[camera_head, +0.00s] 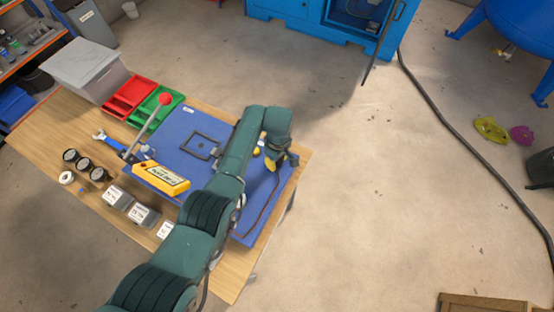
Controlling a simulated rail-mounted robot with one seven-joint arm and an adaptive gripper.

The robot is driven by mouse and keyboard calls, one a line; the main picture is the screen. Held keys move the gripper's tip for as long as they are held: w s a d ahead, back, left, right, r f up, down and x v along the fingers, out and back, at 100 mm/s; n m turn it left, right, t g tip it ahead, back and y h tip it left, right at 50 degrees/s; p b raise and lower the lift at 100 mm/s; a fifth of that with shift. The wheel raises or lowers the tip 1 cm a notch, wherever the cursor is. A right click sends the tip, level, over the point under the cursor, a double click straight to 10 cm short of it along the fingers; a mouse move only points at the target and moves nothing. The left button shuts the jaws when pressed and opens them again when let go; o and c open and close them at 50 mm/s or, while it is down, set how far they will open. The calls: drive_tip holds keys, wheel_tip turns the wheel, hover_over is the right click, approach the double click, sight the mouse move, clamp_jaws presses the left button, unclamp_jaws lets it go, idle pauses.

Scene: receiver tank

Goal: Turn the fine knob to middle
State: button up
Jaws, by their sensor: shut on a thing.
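My arm reaches over the blue mat (178,130) on the wooden workbench. My gripper (276,163) points down near the mat's right edge and is shut on a small yellow piece (270,164), most likely the fine knob. The gripper hides much of it, so its setting and any scale marks cannot be read. Another small yellow round part (256,151) sits just left of the gripper, beside my forearm. The device that carries these parts is mostly hidden behind my arm.
A yellow labelled box (161,179) and a red-balled lever (165,99) stand left of my arm. Red (128,97) and green (156,106) trays and a grey bin (85,69) stand at the back. A dark cable (265,208) lies on the mat's right.

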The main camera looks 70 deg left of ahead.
sight(279, 161)
drive_tip(key=m, duration=0.3)
drive_tip(key=m+p, duration=0.1)
drive_tip(key=m, duration=0.2)
drive_tip(key=shift+d+f+m, duration=0.1)
drive_tip(key=shift+f+m, duration=0.1)
drive_tip(key=shift+m, duration=0.1)
drive_tip(key=m, duration=0.6)
drive_tip(key=shift+p, duration=0.3)
drive_tip(key=shift+m, duration=0.3)
drive_tip(key=o, duration=1.2)
drive_tip(key=shift+w, duration=0.1)
drive_tip(key=shift+r, duration=0.1)
drive_tip(key=shift+r, duration=0.1)
wheel_tip(279, 161, up, 12)
drive_tip(key=shift+w, duration=0.2)
drive_tip(key=shift+d, duration=0.1)
